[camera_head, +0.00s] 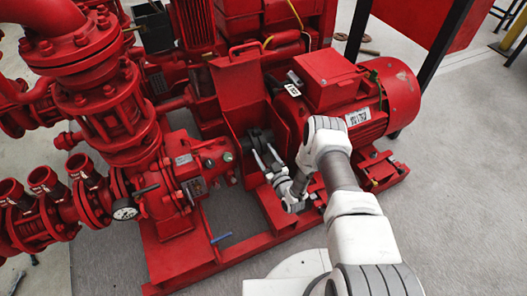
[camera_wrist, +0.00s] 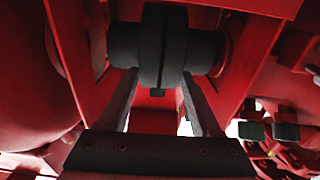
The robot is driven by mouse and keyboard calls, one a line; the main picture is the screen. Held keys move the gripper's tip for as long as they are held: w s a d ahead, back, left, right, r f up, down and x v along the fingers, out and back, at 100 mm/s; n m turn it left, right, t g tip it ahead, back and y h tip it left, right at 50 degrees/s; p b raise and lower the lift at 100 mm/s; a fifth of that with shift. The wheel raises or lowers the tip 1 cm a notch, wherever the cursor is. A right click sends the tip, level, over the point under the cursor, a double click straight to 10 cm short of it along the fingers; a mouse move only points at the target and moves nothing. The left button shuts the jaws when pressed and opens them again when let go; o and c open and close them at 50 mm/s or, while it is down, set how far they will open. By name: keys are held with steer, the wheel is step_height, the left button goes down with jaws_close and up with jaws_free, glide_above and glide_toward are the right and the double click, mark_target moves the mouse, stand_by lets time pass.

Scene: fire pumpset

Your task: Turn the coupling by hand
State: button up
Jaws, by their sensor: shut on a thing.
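The coupling (camera_head: 259,139) is a dark grey disc-and-hub piece on the shaft between the red pump and the red motor (camera_head: 345,85). It fills the top middle of the wrist view (camera_wrist: 162,45), with a thick central flange and a narrower hub on each side. My gripper (camera_head: 265,155) reaches it from the front, low down. In the wrist view, its two fingers (camera_wrist: 157,80) straddle the coupling's flange, with the tips up at the hubs. The gripper is shut on the coupling. The exact contact faces are in shadow.
A red guard (camera_head: 238,88) stands open behind the coupling. The red base frame (camera_head: 225,255) runs below. Grey floor (camera_head: 450,170) is free at the right.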

stand_by(0.5)
steer(key=o, duration=1.4)
steer(key=shift+s, duration=0.15)
